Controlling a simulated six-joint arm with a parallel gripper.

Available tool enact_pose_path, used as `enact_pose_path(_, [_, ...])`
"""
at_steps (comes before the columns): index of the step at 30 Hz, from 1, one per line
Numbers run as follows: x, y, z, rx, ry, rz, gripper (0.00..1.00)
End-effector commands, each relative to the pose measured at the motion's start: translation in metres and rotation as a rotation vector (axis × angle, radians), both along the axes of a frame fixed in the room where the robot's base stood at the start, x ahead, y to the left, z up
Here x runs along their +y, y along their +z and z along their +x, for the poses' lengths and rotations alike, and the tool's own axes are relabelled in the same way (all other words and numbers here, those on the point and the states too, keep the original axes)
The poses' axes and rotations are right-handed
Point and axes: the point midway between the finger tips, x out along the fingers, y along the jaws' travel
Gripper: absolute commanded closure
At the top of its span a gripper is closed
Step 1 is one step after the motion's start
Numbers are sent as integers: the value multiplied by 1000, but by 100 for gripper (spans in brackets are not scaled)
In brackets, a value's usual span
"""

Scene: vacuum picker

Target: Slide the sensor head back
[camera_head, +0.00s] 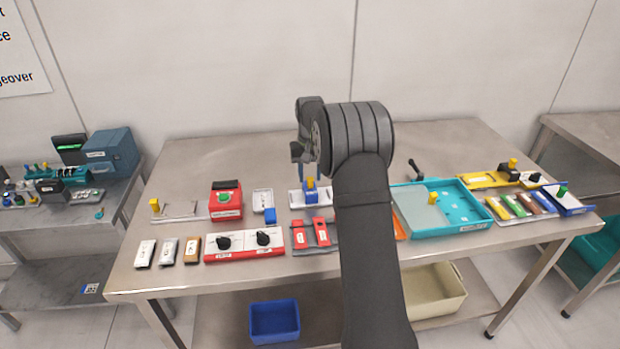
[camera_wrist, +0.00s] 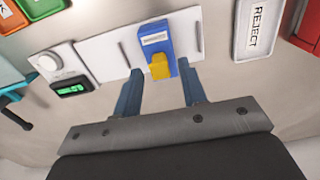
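The sensor head (camera_wrist: 155,42) is a blue block with a white label and a yellow knob (camera_wrist: 160,68). It sits across a white slotted plate (camera_wrist: 105,58), nearer the plate's right end in the wrist view. In the head view the blue and yellow block (camera_head: 311,194) shows just left of my arm. My gripper (camera_wrist: 160,78) is open, with one blue finger on each side of the yellow knob and a gap to each. Nothing is held. Whether the fingertips are level with the knob is hard to tell. My arm hides part of the table in the head view.
A white dial (camera_wrist: 50,62) and a small green-lit display (camera_wrist: 73,88) adjoin the plate. A white REJECT tray (camera_wrist: 257,28) lies to the right. A red switch panel (camera_head: 244,256) and a teal tray (camera_head: 478,222) stand on the table. The table's back is mostly clear.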

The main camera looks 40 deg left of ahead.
Motion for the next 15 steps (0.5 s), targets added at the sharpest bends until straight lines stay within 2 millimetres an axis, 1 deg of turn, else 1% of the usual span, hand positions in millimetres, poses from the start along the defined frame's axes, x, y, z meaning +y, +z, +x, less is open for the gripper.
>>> enact_pose_path(1, [0,-6,0,0,0,0,62])
enact_pose_path(3, [0,-11,0,0,0,0,62])
enact_pose_path(6, [0,-16,0,-1,0,1,62])
enact_pose_path(14, [0,-18,0,-1,0,1,62])
enact_pose_path(15, [0,-18,0,-1,0,1,66])
